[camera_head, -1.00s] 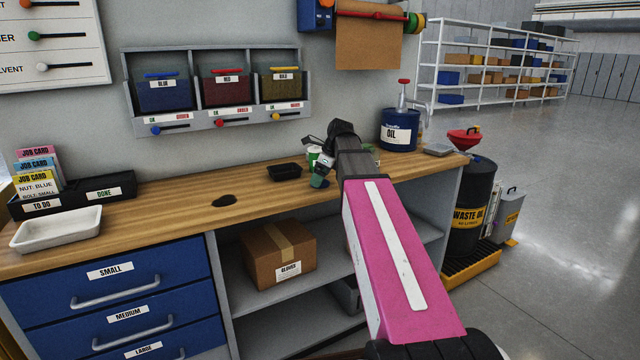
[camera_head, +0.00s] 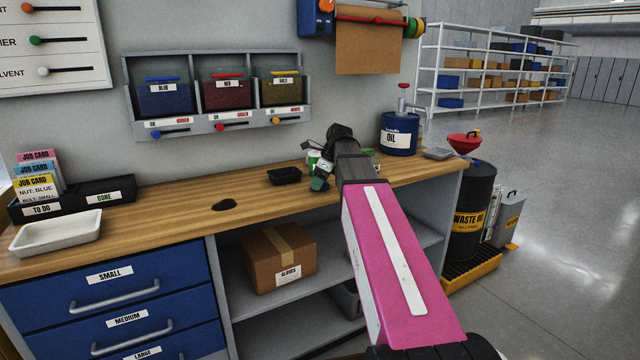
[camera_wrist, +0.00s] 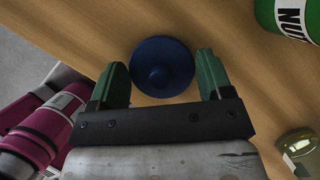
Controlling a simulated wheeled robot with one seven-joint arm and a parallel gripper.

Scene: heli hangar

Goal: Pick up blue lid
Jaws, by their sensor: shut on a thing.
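The blue lid (camera_wrist: 163,67) is a round dark blue disc with a raised centre knob. In the wrist view it sits between the two green fingertips of my gripper (camera_wrist: 162,78), which is shut on it. Wood bench top shows around the lid; I cannot tell whether it touches the wood. In the head view my gripper (camera_head: 320,180) is low over the right half of the bench, partly behind my wrist. The lid cannot be made out in that view.
A green can labelled NUT (camera_wrist: 287,15) and a glass jar (camera_wrist: 302,152) are close right of the gripper. On the workbench (camera_head: 160,208) are a black tray (camera_head: 284,176), a white tray (camera_head: 55,232) and an oil drum (camera_head: 399,134).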

